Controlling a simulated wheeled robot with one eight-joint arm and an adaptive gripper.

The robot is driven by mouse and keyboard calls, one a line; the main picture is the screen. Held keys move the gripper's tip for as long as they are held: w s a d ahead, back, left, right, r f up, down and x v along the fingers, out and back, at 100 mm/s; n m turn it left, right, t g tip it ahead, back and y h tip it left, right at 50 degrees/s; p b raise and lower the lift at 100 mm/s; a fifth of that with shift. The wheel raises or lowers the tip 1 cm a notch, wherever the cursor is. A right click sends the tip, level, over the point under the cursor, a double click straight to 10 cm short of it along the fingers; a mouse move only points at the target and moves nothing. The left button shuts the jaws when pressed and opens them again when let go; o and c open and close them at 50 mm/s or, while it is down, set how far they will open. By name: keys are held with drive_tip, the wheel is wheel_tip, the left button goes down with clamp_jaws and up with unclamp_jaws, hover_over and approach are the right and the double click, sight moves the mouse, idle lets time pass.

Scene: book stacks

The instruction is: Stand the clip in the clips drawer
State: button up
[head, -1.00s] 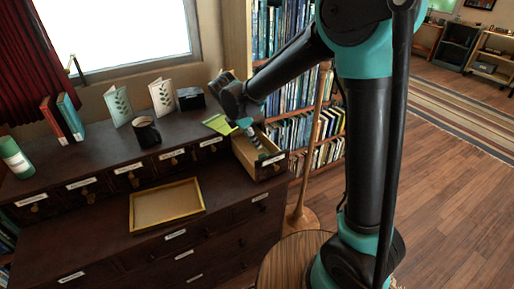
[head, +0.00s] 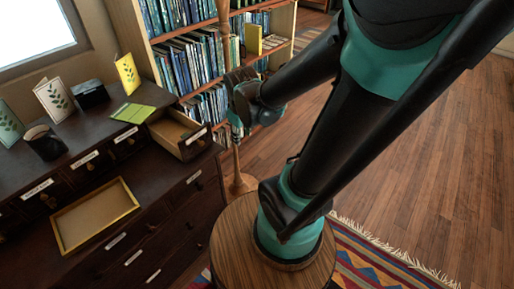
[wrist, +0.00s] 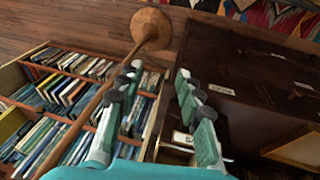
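A small open drawer (head: 177,130) sticks out at the right end of the dark cabinet's upper row. Its label is too small to read, and I can make out no clip in the visible part of its inside. My gripper (head: 236,122) is to the right of this drawer, off the cabinet's end, in front of the bookshelf. In the wrist view my gripper (wrist: 155,112) has its fingers apart, with nothing seen between them. The drawer's labelled front (wrist: 182,139) shows there beside the right finger. I cannot make out the clip in any view.
A wooden floor-lamp pole (wrist: 98,100) stands close by my gripper. The cabinet top holds a green pad (head: 133,112), a yellow card (head: 127,72), a black box (head: 89,94) and a dark mug (head: 45,143). A shallow tray (head: 95,215) lies on the lower ledge.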

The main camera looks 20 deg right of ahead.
drive_tip(key=s+d+f+m+t, duration=0.1)
drive_tip(key=s+d+f+m, duration=0.1)
drive_tip(key=s+m, duration=0.3)
drive_tip(key=shift+s+d+f+m, duration=0.15)
drive_tip(key=shift+d+f+m, duration=0.1)
drive_tip(key=shift+d+m, duration=0.45)
drive_tip(key=shift+d, duration=0.1)
idle(0.4)
